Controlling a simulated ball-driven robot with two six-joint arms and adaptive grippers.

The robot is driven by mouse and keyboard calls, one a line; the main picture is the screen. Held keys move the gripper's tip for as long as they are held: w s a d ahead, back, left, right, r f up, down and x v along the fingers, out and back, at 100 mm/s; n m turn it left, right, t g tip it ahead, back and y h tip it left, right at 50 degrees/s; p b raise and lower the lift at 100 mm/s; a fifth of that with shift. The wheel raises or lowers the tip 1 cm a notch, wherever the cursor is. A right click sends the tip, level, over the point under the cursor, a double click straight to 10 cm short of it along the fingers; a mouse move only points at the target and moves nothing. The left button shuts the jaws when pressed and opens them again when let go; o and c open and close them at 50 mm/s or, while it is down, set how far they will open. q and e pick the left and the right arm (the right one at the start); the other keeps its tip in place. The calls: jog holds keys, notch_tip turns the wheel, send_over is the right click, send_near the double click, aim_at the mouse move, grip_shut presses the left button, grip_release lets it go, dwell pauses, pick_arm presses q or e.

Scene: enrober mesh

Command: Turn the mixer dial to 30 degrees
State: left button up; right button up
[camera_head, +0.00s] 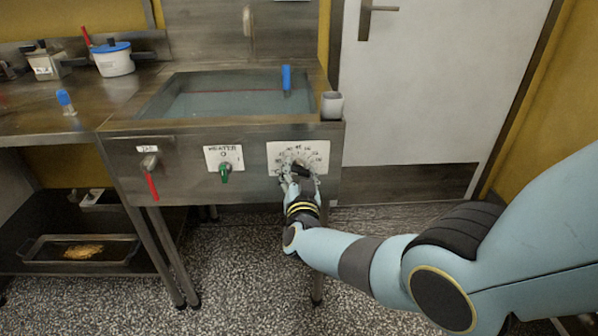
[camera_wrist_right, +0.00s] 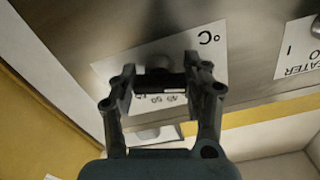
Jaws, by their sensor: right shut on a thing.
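The dial (camera_head: 299,164) sits on a white plate (camera_head: 315,150) with a ring of printed numbers, at the right of the steel front panel. My right gripper (camera_head: 299,179) reaches up to it from below and is shut on it. In the right wrist view, the two dark fingers (camera_wrist_right: 158,84) stand either side of the dark knob, in front of the plate (camera_wrist_right: 216,44) marked °C. The fingers and knob cover part of the scale, and I cannot read the dial's angle. My left gripper is not in view.
Left of the dial are a green heater knob (camera_head: 225,173) and a red-handled tap (camera_head: 151,172). Above is a water-filled basin (camera_head: 223,103) with a blue-handled item (camera_head: 287,78) in it; a grey cup (camera_head: 332,105) stands at its right corner. Open floor lies below.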

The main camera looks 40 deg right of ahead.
jog(key=shift+s+f+n, duration=0.1)
jog(key=shift+f+n, duration=0.05)
jog(key=shift+n, duration=0.15)
jog(key=o, duration=1.2)
jog(key=v, duration=1.2)
jog(key=shift+s, duration=0.1)
